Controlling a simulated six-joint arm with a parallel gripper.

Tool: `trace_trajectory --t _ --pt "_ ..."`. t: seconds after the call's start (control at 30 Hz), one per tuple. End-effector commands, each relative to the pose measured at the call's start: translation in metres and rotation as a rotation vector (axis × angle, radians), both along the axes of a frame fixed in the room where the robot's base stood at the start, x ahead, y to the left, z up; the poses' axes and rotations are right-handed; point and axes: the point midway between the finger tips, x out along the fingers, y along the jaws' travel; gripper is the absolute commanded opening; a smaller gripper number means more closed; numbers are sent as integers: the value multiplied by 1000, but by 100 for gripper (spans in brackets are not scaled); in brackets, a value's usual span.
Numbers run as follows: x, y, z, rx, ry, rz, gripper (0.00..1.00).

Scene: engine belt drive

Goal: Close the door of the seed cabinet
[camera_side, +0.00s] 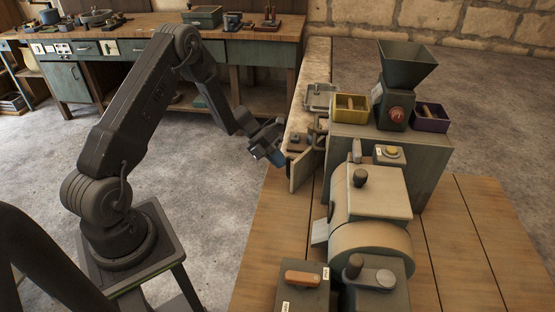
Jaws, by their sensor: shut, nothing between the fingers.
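The seed cabinet seems to be the grey-green box (428,158) on the wooden table, with a hopper (407,62) standing on it. A flat grey panel, which looks like its door (301,170), stands upright and swung out at the cabinet's left side. The cabinet's opening faces away and is hidden. My gripper (279,160) is shut and empty, just left of the door's outer edge. I cannot tell whether it touches the door.
A yellow bin (350,107) and a purple bin (431,118) flank the hopper. A cream machine with a drum (372,250) stands in front of the cabinet. Small parts lie on a ledge (318,97) behind the door. Open floor lies left of the table.

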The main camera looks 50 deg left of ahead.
Motion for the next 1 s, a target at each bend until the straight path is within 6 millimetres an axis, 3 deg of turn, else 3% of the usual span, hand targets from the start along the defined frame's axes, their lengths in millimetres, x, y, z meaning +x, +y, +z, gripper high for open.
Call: trace_trajectory --t 0.6,1.0 --pt "6 -71 0 -1 -1 -2 0" --pt "14 -93 0 -1 -1 -3 0"
